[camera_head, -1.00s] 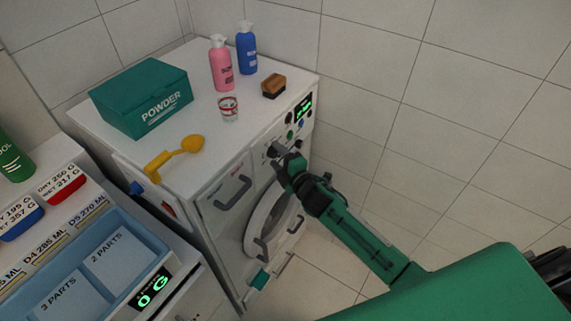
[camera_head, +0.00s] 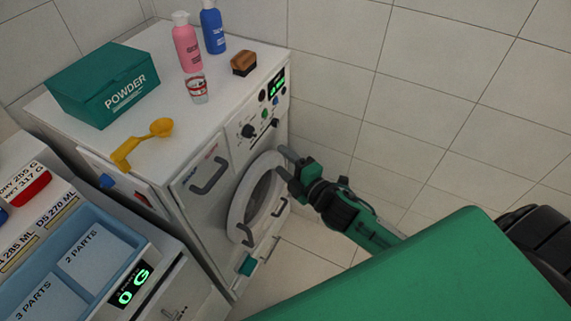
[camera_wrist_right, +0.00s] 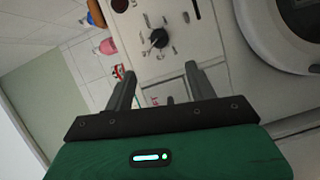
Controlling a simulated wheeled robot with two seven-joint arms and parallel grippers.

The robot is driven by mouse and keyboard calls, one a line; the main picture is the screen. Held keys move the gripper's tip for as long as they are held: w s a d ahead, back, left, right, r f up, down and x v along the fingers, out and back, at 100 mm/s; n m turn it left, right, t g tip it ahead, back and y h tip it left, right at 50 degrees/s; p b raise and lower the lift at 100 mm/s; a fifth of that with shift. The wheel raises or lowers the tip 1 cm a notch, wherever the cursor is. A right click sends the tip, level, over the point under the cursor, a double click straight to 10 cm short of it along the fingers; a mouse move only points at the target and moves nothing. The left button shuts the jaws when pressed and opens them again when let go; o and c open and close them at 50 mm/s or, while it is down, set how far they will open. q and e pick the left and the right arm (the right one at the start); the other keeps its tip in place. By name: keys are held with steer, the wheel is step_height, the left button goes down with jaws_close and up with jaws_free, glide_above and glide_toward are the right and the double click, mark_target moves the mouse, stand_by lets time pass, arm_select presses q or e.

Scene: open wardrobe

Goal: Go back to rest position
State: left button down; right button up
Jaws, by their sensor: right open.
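My right gripper (camera_head: 284,163) is open and empty in front of the washing machine (camera_head: 215,213), near the upper right of its round door (camera_head: 240,205). In the right wrist view its two fingers (camera_wrist_right: 158,80) are spread apart with nothing between them. Beyond them show the machine's white front and a black knob (camera_wrist_right: 158,38). A gap seems to separate the fingertips from the panel. My left gripper is not in view.
On the machine stand a green powder box (camera_head: 105,85), a pink bottle (camera_head: 187,45), a blue bottle (camera_head: 213,28), a small cup (camera_head: 197,90), a brush (camera_head: 243,63) and a yellow scoop (camera_head: 145,142). A blue tray (camera_head: 75,270) is at lower left. Floor right of the machine is clear.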

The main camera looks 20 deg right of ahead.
stand_by(0.5)
steer(key=s+d+f+m+g+h, duration=0.1)
steer(key=d+f+m+g+h, duration=0.15)
steer(key=f, duration=0.85)
steer(key=d+f+m+g+h, duration=0.1)
steer(key=d+f+m, duration=0.2)
steer(key=f, duration=0.7)
steer(key=s+d+f+m+g, duration=0.1)
steer(key=s+f+m+g, duration=0.1)
steer(key=s+f, duration=0.5)
steer(key=s+d+f+m+g, duration=0.1)
steer(key=s+f+m+g, duration=0.1)
steer(key=f, duration=0.8)
steer(key=s+a+f+m+g, duration=0.1)
steer(key=s+f+m+g, duration=0.1)
steer(key=s+f, duration=0.5)
steer(key=s+a+f+m+g+h, duration=0.1)
steer(key=s+f+m+g, duration=0.2)
steer(key=s+f, duration=0.4)
steer(key=s+a+f+m+g, duration=0.1)
steer(key=s+f, duration=0.6)
steer(key=s, duration=1.3)
steer(key=shift+s+f+m+g, duration=0.35)
steer(key=shift+m+g, duration=0.4)
steer(key=shift+g, duration=0.3)
steer(key=shift+w, duration=0.1)
